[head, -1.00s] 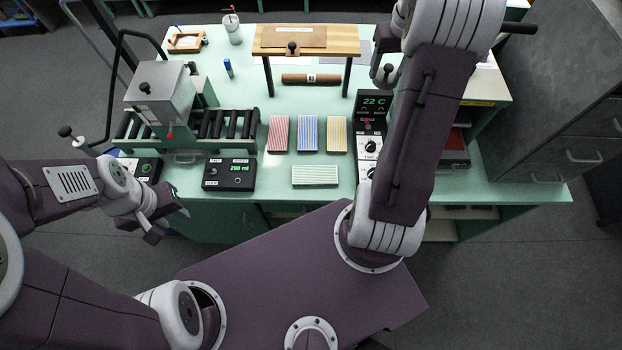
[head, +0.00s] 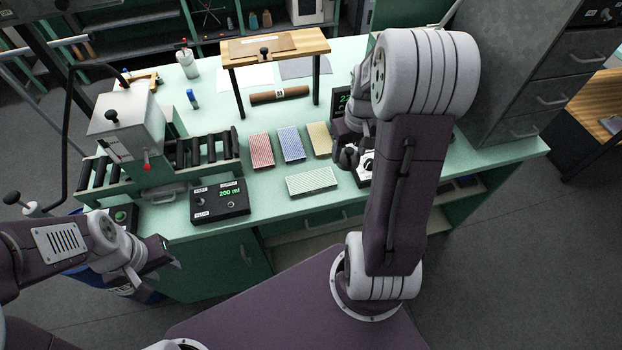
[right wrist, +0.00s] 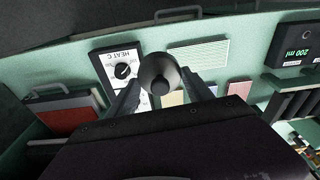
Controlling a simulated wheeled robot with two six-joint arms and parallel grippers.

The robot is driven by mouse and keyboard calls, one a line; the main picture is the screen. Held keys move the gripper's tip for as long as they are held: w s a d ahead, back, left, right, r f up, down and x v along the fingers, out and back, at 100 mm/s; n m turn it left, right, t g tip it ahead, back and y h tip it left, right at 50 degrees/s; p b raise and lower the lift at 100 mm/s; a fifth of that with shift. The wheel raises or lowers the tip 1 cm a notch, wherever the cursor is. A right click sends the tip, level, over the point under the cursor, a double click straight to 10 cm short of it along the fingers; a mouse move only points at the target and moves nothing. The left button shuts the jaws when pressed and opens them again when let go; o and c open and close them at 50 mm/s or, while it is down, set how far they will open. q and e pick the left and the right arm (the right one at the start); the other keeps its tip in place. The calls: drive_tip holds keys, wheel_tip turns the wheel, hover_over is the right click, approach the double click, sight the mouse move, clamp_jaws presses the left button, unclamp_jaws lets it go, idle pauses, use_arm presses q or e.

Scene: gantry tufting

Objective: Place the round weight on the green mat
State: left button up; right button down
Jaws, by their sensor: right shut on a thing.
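The round weight (right wrist: 159,73) is dark grey and sits between the fingers of my right gripper (right wrist: 160,97) in the right wrist view. The gripper is shut on it, above the bench. In the head view my right gripper (head: 347,160) is just right of the mats, partly hidden by my arm. The green mat (head: 312,181) is pale with green stripes and lies bare near the bench's front edge. It also shows in the right wrist view (right wrist: 198,55), beside the weight. My left gripper (head: 165,262) appears open and empty, off the bench's front left.
Red (head: 261,151), blue (head: 291,144) and yellow (head: 319,139) striped mats lie behind the green one. A black 200 ml box (head: 220,203) stands left of it, and a heater panel (right wrist: 121,70) is on the other side. A wooden stand (head: 275,45) is further back.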

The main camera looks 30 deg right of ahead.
drive_tip(key=w+a+f, duration=0.1)
drive_tip(key=a+f, duration=0.1)
drive_tip(key=w+a+f, duration=0.2)
drive_tip(key=a, duration=0.1)
drive_tip(key=w+a+f+p, duration=0.1)
drive_tip(key=w+a+f, duration=0.1)
drive_tip(key=a, duration=0.1)
drive_tip(key=shift+w+a, duration=0.1)
drive_tip(key=shift+w, duration=0.05)
drive_tip(key=shift+w+a+f, duration=0.1)
drive_tip(key=shift+a, duration=0.2)
drive_tip(key=shift+f, duration=0.4)
wheel_tip(320, 180, down, 3)
drive_tip(key=shift+d+r, duration=0.1)
drive_tip(key=shift+f, duration=0.25)
drive_tip(key=shift+f, duration=0.15)
drive_tip(key=shift+c, duration=2.1)
unclamp_jaws()
